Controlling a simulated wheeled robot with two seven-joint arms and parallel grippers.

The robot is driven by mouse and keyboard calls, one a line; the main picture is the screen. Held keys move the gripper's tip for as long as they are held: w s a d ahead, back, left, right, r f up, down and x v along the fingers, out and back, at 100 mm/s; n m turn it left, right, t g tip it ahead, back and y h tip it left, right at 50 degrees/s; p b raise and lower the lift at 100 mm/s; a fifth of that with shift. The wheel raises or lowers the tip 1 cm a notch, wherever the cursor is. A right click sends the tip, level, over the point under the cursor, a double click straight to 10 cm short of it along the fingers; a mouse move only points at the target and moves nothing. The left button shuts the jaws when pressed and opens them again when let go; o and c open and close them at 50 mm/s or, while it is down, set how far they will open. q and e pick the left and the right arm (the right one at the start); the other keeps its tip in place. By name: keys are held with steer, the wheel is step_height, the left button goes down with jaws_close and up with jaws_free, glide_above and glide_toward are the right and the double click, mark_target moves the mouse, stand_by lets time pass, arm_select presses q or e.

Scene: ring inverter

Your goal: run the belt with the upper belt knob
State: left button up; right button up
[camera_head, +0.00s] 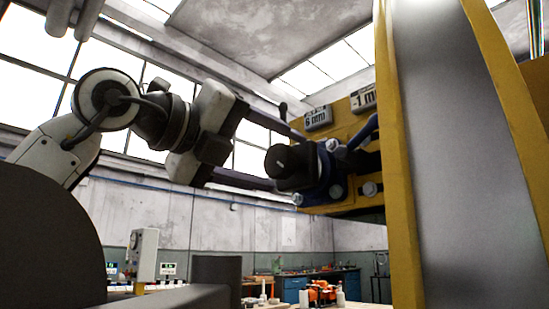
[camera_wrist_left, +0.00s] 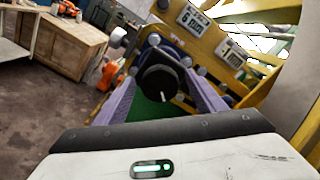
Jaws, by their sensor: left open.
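A black round knob (camera_head: 289,164) with a white pointer line sits on a blue mount on the yellow machine frame. It also shows in the left wrist view (camera_wrist_left: 159,81). I take it for the upper belt knob; no label on it is readable. My left gripper (camera_head: 301,163) comes in from the left, with one finger above the knob and one below. In the left wrist view the two purple fingers (camera_wrist_left: 163,86) stand apart on either side of the knob. I cannot tell whether either finger touches it. My right gripper is in neither view.
Two displays, "6 mm" (camera_head: 317,117) and "-1 mm" (camera_head: 364,98), sit on the frame just above the knob. A large yellow-edged metal column (camera_head: 462,160) fills the right side. A blue cabinet (camera_head: 293,289) stands far back. Open floor (camera_wrist_left: 45,110) lies at left in the wrist view.

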arm_select(q)
steer(key=v, duration=1)
steer(key=shift+r, duration=0.1)
